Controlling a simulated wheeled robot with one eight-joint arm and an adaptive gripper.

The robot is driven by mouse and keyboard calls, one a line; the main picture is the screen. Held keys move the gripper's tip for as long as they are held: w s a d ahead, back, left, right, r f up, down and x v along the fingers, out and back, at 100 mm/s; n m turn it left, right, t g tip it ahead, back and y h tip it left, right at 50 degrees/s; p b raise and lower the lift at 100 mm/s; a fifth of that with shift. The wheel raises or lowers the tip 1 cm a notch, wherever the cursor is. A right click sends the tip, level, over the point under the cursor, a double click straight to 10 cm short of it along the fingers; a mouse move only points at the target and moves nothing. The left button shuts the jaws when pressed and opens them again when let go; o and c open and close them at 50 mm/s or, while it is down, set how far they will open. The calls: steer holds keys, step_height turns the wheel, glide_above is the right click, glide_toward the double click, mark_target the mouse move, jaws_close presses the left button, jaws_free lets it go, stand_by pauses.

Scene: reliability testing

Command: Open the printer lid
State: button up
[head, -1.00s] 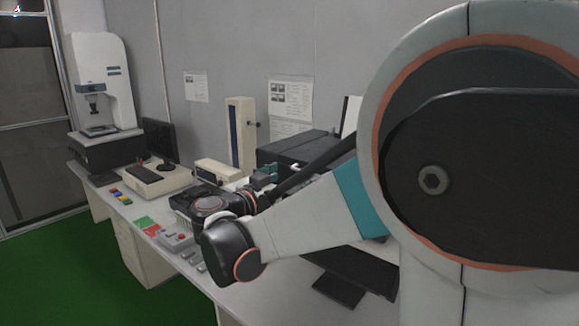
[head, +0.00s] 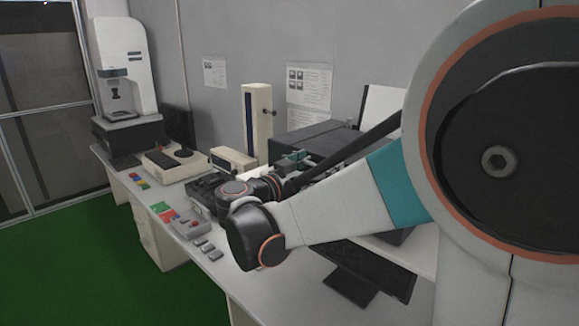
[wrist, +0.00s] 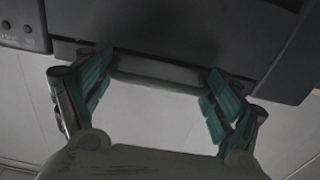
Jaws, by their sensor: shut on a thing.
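The printer (head: 312,138) is a dark box on the bench, partly hidden behind my arm in the head view. In the wrist view its dark body (wrist: 185,28) fills the top, with small buttons at upper left. My gripper (head: 292,160) is at the printer's near side. In the wrist view my gripper (wrist: 158,88) has its teal fingers on either side of a grey bar-like edge (wrist: 158,75) of the printer and is shut on it. The edge looks like part of the lid. I cannot tell from here whether the lid is raised.
A monitor (head: 370,274) stands on the bench at right below my arm. A beige upright device (head: 256,125), a small beige box (head: 233,160) and a red-buttoned control box (head: 190,224) are nearby. The green floor (head: 75,260) at left is clear.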

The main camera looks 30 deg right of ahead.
steer(key=w+d+r+g+y+p, duration=0.2)
steer(key=d+r+y+p, duration=0.3)
steer(key=r+p, duration=0.65)
steer(key=w+d+r+g+y+p, duration=0.15)
steer(key=d+r+y+p, duration=0.25)
steer(key=r+p, duration=0.75)
steer(key=w+d+r+g+y+p, duration=0.1)
steer(key=d+r+y+p, duration=0.3)
steer(key=d, duration=0.5)
steer(key=shift+w+r, duration=0.45)
steer(key=shift+w, duration=0.45)
steer(key=shift+o, duration=0.2)
steer(key=shift+w+d+r+p, duration=0.15)
steer(key=shift+w+d+p, duration=0.1)
steer(key=shift+d, duration=0.35)
steer(key=shift+w+d+r+p, duration=0.15)
steer(key=shift+d+p, duration=0.1)
steer(key=shift+d, duration=0.35)
